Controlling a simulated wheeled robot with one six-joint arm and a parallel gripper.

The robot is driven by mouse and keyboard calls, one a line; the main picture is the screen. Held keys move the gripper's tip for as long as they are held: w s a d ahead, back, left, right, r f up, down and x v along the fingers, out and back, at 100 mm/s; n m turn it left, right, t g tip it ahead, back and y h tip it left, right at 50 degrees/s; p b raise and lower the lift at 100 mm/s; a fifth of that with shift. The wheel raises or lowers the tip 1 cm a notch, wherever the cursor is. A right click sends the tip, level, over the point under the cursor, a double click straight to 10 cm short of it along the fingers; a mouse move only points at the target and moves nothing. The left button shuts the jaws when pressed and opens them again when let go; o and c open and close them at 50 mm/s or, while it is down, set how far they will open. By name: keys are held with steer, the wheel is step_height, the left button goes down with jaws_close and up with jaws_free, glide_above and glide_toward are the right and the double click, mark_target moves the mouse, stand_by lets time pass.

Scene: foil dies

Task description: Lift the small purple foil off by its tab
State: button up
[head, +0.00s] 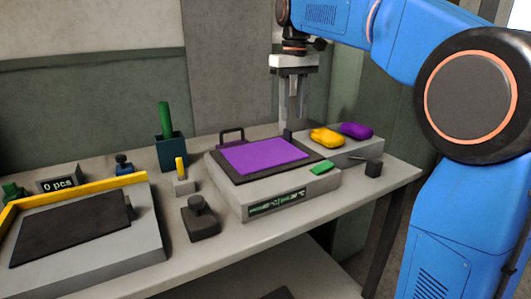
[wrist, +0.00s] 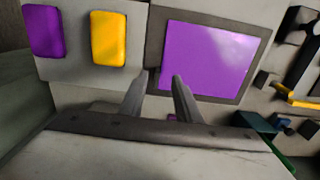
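A purple foil (head: 264,155) lies flat on the dark plate of a grey press-like block; it also shows in the wrist view (wrist: 208,58). My gripper (head: 293,116) points down above the back right part of this block, apart from the foil. In the wrist view its two fingers (wrist: 160,76) stand apart with nothing between their tips, near the foil's edge. A small purple bit (wrist: 172,117) shows between the fingers lower down; I cannot tell if it is the foil's tab. A green piece (head: 321,167) sits at the block's front right corner.
A yellow pad (head: 326,138) and a purple pad (head: 356,130) lie on a grey stand at right. A dark handle (head: 231,135) rises behind the block. A teal holder (head: 171,152) stands at left, and a yellow-edged tray (head: 150,235) lies at front left.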

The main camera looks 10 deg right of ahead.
steer(key=shift+w+d+f, duration=0.1)
steer(key=shift+w+f, duration=0.1)
steer(key=shift+f, duration=1.6)
steer(key=shift+w+f, duration=0.15)
steer(key=shift+f, duration=1.65)
steer(key=shift+c, duration=0.2)
jaws_close()
